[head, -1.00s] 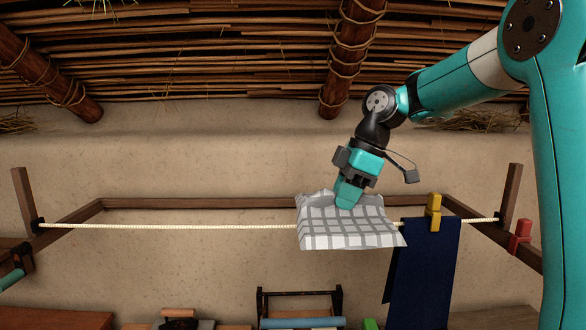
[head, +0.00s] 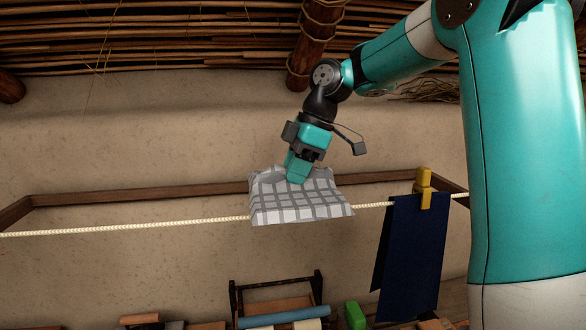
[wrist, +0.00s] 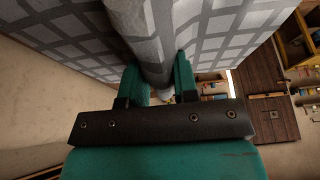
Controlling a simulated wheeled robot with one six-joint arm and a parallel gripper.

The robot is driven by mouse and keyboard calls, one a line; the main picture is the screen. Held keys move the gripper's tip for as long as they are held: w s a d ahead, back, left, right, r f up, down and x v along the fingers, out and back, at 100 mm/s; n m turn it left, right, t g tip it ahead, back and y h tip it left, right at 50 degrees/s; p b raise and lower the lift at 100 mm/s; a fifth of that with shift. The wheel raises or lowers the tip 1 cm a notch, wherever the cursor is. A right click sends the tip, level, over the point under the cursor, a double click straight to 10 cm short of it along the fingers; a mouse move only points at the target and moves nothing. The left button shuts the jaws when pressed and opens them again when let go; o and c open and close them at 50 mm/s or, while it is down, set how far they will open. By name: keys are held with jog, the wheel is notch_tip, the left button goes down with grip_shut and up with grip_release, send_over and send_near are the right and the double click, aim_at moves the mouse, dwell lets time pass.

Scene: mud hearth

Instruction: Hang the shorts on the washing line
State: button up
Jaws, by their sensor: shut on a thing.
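The shorts (head: 300,208) are a grey and white checked cloth, bunched at the top; their legs cannot be told apart. My gripper (head: 297,178) is shut on their top edge from above. In the wrist view, a fold of the shorts (wrist: 150,40) is pinched between the fingers of my gripper (wrist: 160,88), with cloth spreading to both sides. The cream washing line (head: 130,227) runs left to right and passes out of sight at the shorts. I cannot tell whether they lie over it or hang in front of it.
A dark blue cloth (head: 410,260) hangs on the line to the right, held by a yellow peg (head: 424,187). The line is bare to the left. A wooden rail (head: 130,193) runs behind. Below stand a dark rack (head: 278,290) and a green object (head: 355,315).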

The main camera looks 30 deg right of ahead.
jog(key=shift+f+b, duration=3.15)
jog(key=shift+f, duration=0.55)
jog(key=o, duration=0.9)
jog(key=p+v, duration=0.8)
jog(key=v, duration=0.9)
jog(key=shift+d+r, duration=0.15)
jog(key=shift+r, duration=0.05)
jog(key=shift+f, duration=0.1)
